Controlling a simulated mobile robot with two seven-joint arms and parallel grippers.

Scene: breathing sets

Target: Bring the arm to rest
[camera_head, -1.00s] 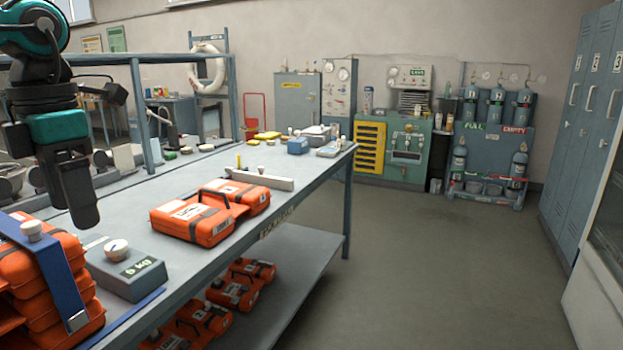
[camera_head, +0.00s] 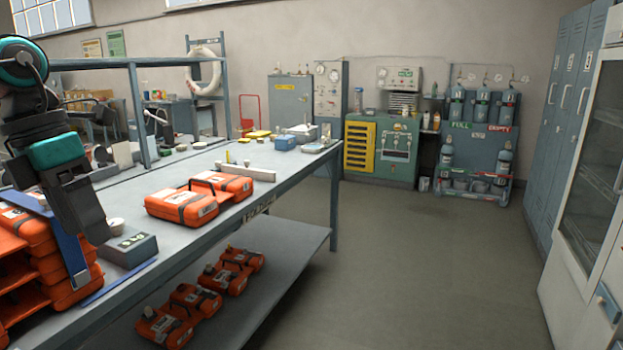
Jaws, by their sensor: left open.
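My left arm comes in at the left edge, dark with teal parts. Its gripper (camera_head: 92,228) points down over the near left end of the workbench (camera_head: 180,240), in front of a stack of orange cases (camera_head: 42,250) held by a blue strap or bracket. The gripper is open and nothing shows between its fingers. Its fingers overlap each other in this view. Whether it touches the stack cannot be told. My right gripper is not in view.
A grey weight block (camera_head: 130,248) and orange cases (camera_head: 182,207) lie on the bench. Several orange sets (camera_head: 195,300) sit on its lower shelf. Lockers (camera_head: 570,110) and a glass-door cabinet (camera_head: 590,180) line the right. The floor (camera_head: 400,260) between is clear.

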